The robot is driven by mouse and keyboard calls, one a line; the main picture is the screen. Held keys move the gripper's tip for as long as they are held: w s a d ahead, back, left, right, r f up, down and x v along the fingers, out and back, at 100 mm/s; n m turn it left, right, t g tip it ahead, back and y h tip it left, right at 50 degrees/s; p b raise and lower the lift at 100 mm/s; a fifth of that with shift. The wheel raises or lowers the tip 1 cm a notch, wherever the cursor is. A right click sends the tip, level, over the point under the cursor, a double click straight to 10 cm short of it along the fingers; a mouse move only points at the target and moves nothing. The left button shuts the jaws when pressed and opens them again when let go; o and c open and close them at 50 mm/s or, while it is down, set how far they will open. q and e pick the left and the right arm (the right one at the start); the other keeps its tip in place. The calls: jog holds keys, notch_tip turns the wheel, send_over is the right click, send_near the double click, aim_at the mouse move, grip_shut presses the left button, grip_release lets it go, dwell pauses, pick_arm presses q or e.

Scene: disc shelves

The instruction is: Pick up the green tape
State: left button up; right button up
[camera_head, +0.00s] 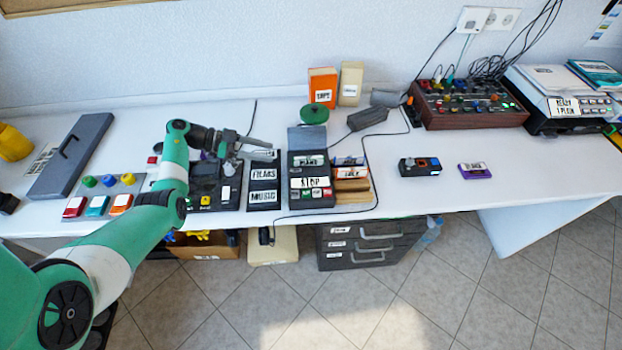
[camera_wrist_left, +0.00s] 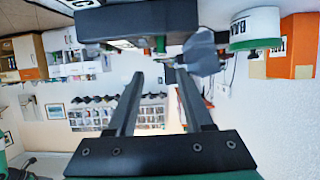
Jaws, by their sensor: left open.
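My right gripper is not in view.
A black cassette player (camera_head: 311,171) stands right of the gripper, beside a holder of labelled cassettes (camera_head: 350,173). A green-topped round container (camera_head: 314,113) is behind it. A purple cassette (camera_head: 473,170) lies on the right. The table between and around it is mostly clear.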

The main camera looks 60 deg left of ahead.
aim_at(301, 158)
pick_arm(q)
jog(key=b+x, duration=0.3)
jog(key=x, duration=0.3)
jog(key=shift+w, duration=0.25)
jog(key=b+x, duration=0.3)
jog(key=x, duration=0.2)
jog(key=shift+s+f+b, duration=0.1)
jog(key=shift+s+b, duration=0.05)
jog(key=shift+b, duration=0.15)
jog(key=shift+w, duration=0.2)
grip_shut()
